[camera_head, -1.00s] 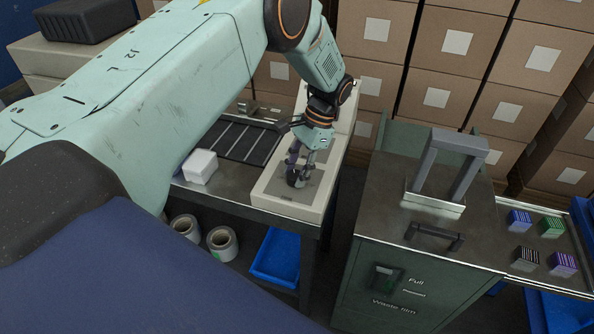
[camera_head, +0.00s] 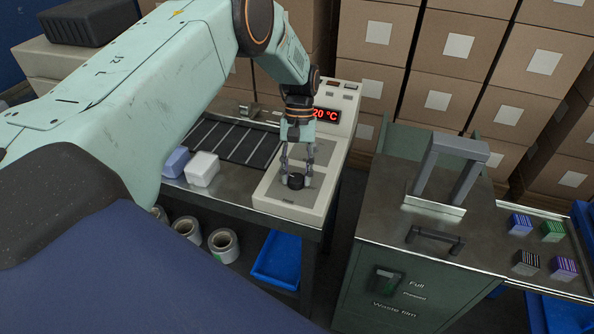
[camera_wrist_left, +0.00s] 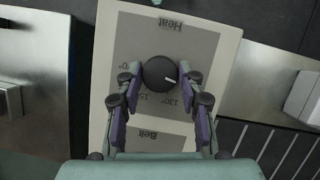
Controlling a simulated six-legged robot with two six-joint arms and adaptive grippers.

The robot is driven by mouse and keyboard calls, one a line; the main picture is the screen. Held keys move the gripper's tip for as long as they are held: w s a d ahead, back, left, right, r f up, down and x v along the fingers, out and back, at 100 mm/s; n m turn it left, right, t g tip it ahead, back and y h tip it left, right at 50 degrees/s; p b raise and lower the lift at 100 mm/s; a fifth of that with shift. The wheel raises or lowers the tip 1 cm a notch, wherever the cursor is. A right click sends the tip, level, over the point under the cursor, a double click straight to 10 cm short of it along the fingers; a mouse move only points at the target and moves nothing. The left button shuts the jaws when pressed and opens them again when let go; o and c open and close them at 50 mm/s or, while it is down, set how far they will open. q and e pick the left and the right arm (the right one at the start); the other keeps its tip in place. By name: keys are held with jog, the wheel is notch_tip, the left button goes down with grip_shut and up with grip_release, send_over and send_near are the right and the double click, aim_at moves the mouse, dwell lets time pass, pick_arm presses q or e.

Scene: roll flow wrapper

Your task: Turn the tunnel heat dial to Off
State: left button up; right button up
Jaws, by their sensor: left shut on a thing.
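The heat dial (camera_head: 296,182) is a round black knob on the grey face of the pale control panel (camera_head: 264,200). It also shows in the left wrist view (camera_wrist_left: 159,72), below the upside-down word "Heat", with its white pointer mark facing right and slightly down. Upside-down temperature labels show below the dial, partly covered by the fingers. My left gripper (camera_head: 297,178) comes down from above and is shut on the dial, one finger on each side of it. In the left wrist view the fingertips (camera_wrist_left: 160,78) flank the dial. My right gripper does not show.
A red display (camera_head: 326,115) reads "20 °C", its left end possibly covered by my gripper. A green waste film cabinet (camera_head: 440,270) stands to the right. Stacked boxes (camera_head: 450,60) close the back.

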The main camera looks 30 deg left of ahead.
pick_arm(q)
jog(key=shift+n+h, duration=0.3)
jog(key=shift+n, duration=0.6)
jog(key=shift+t, duration=0.3)
jog(key=o, duration=1.2)
jog(key=shift+c, duration=0.2)
jog(key=v, duration=1.2)
jog(key=shift+s+f, duration=0.1)
jog(key=shift+s, duration=0.05)
